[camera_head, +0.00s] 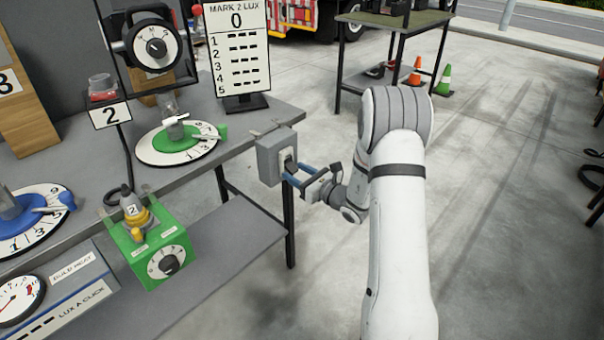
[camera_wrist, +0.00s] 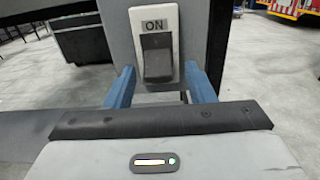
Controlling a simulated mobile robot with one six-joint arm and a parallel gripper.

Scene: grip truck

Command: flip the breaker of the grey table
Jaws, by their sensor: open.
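The grey table (camera_head: 222,165) stands at the left in the head view. A grey breaker box (camera_head: 268,158) is fixed at its right end. In the wrist view the breaker box (camera_wrist: 117,25) has a white plate with an "ON" label (camera_wrist: 154,26) and a dark rocker switch (camera_wrist: 157,58) below it. My gripper (camera_head: 293,174) reaches the box from the right. Its two blue fingers are apart, one on each side of the switch in the wrist view (camera_wrist: 160,88), with nothing held. I cannot tell whether the fingertips touch the box. The lower edge of the switch is close above the gripper body.
On the table are a green dial (camera_head: 180,145), a blue dial (camera_head: 28,218), a "MARK 2 LUX" board (camera_head: 240,45) and a lamp head (camera_head: 152,45). A green box (camera_head: 155,250) hangs at the front edge.

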